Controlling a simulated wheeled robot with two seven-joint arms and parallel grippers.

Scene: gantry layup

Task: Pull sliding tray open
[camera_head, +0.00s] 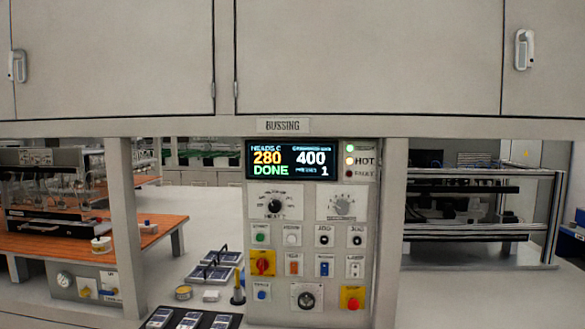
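No gripper of mine shows in the head view. I cannot tell for sure which part is the sliding tray. Dark flat panels with pale frames (188,319) lie at the bottom edge, left of the control panel, and are cut off by the frame. More such panels with a dark handle-like bar (213,272) lie just behind them. The grey machine front has a control panel (308,235) with a display (300,160) reading "280 DONE" and "400". A label above it (283,125) reads "BUSSING".
Closed grey cabinet doors (370,55) span the top. A grey post (124,230) stands left of the panels. An orange bench (80,240) with equipment stands at left, a dark framed rack (480,205) at right.

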